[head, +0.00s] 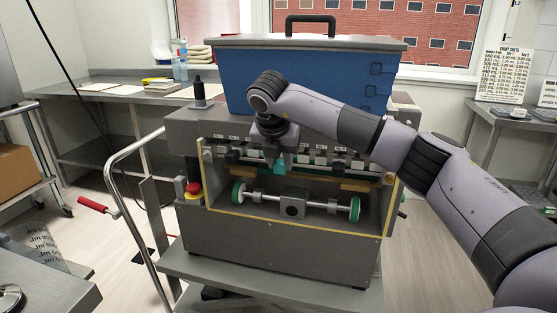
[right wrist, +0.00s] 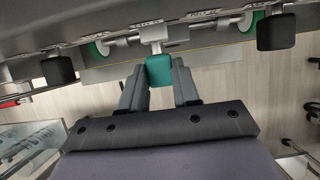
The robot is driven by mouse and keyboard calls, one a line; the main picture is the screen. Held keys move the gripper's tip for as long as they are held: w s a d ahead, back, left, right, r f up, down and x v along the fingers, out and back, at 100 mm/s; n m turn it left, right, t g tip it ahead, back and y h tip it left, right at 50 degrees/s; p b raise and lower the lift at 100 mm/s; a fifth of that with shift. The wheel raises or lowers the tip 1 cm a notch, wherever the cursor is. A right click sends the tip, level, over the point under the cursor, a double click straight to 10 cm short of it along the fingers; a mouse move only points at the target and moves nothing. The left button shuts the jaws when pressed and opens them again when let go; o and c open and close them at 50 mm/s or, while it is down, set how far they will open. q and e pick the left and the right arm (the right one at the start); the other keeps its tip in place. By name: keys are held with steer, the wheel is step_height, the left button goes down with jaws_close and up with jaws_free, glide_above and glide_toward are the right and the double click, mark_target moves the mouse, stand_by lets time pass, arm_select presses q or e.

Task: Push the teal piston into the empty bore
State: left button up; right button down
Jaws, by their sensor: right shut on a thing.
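The teal piston (head: 280,167) shows at the front of the depositor machine (head: 290,245), just below my right gripper (head: 268,150). In the right wrist view its teal block (right wrist: 159,70) sits between the two fingertips of my right gripper (right wrist: 160,78), which is shut on it. A pale rod runs from the block towards the machine. The empty bore cannot be made out; the gripper and arm cover part of the piston row in the head view. My left gripper is out of view.
Dark square piston heads (right wrist: 58,70) stand either side of the teal one, another dark head (right wrist: 277,32) to its right. Below the row is a shaft with green-rimmed wheels (head: 238,193). A blue lidded hopper (head: 310,75) stands behind. A red emergency button (head: 193,188) is at left.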

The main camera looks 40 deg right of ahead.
steer(key=shift+w+d+p, duration=0.35)
steer(key=shift+w+d, duration=0.3)
steer(key=c, duration=0.7)
jaws_free()
steer(key=shift+c, duration=0.2)
steer(key=v, duration=0.5)
steer(key=shift+s+a+r, duration=0.1)
steer(key=shift+a+r, duration=0.05)
steer(key=shift+r, duration=0.15)
steer(key=shift+v, duration=0.8)
